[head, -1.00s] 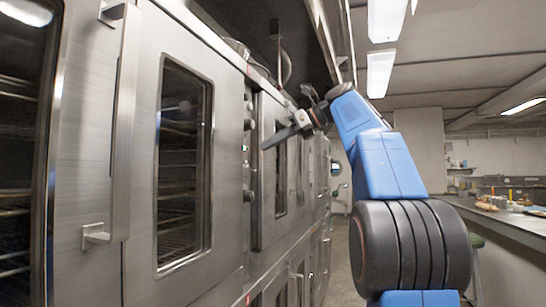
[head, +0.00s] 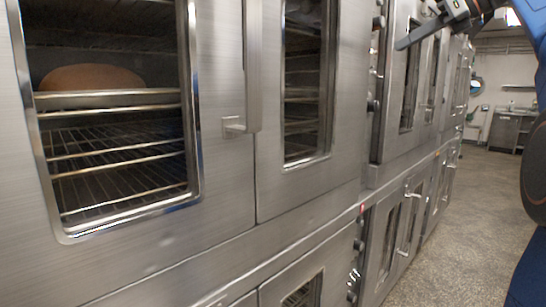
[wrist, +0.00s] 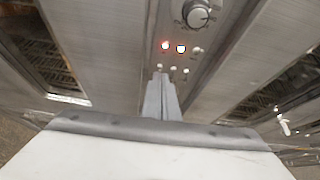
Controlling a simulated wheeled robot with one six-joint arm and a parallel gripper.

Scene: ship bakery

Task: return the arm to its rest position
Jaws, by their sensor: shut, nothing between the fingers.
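My gripper (head: 422,34) is at the top right of the head view, in front of the oven bank. In the wrist view its two fingers (wrist: 161,92) are pressed together, with nothing between them. The fingers point toward an oven control strip with a knob (wrist: 198,13) and small lit lamps (wrist: 181,48). Part of my blue and black arm shows at the right edge of the head view, mostly cut off.
Steel ovens (head: 225,170) with windowed doors fill the left and middle. A brown loaf (head: 92,77) sits on a rack behind the nearest window. The speckled floor (head: 455,220) is clear at right, with a steel cabinet (head: 508,130) far back.

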